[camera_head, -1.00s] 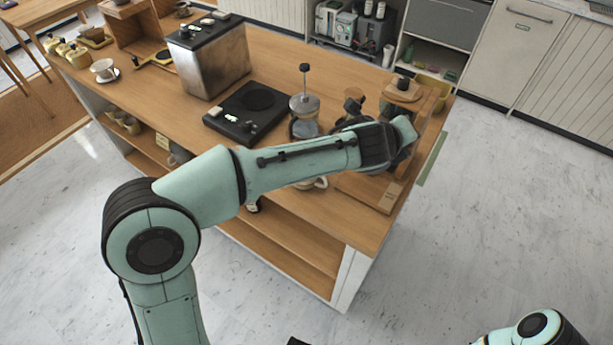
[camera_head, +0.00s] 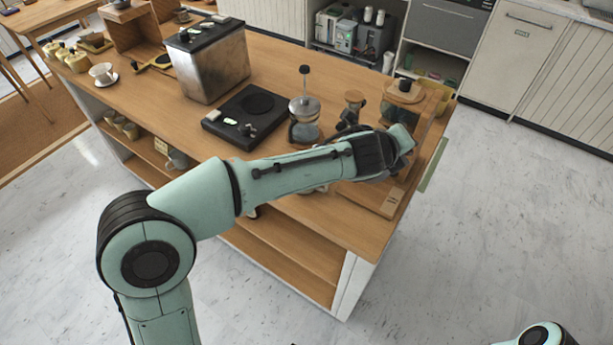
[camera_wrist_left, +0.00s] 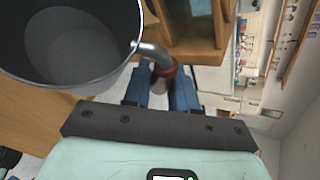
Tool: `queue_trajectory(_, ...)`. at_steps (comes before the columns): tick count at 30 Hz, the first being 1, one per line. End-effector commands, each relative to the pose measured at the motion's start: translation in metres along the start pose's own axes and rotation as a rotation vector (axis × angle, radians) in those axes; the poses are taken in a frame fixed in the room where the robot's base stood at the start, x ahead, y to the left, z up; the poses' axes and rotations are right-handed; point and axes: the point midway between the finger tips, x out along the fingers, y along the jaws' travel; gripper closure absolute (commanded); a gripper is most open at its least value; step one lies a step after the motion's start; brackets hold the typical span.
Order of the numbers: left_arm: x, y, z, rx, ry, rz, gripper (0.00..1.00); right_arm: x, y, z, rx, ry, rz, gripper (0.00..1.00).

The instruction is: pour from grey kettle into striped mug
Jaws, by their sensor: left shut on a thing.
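In the left wrist view, a grey open-topped vessel, which I take for the grey kettle (camera_wrist_left: 65,50), fills the upper left. Its inside looks dark and plain; I cannot make out any liquid. A curved metal handle with a reddish part runs from its rim to between the blue fingers of my left gripper (camera_wrist_left: 163,88), which are shut on it. In the head view my left wrist hides the kettle and most of the gripper. A sliver of a pale cup shows below my forearm; I cannot tell whether it is the striped mug. My right gripper is out of view.
On the wooden cart top (camera_head: 290,60) stand a French press (camera_head: 305,118), a flat black scale or burner (camera_head: 243,117) and a metal box machine (camera_head: 208,60). A wooden stand with a glass vessel (camera_head: 404,98) is at the right end. A white cup (camera_head: 103,74) stands far left.

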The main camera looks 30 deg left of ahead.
Motion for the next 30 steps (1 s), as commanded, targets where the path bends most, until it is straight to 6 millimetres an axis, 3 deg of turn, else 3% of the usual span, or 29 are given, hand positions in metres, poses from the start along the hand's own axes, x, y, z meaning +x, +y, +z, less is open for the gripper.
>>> queue_trajectory(30, -0.0063, -0.0058, 0.0055, -0.036, 0.009, -0.035, 1.00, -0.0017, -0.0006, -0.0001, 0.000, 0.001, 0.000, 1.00)
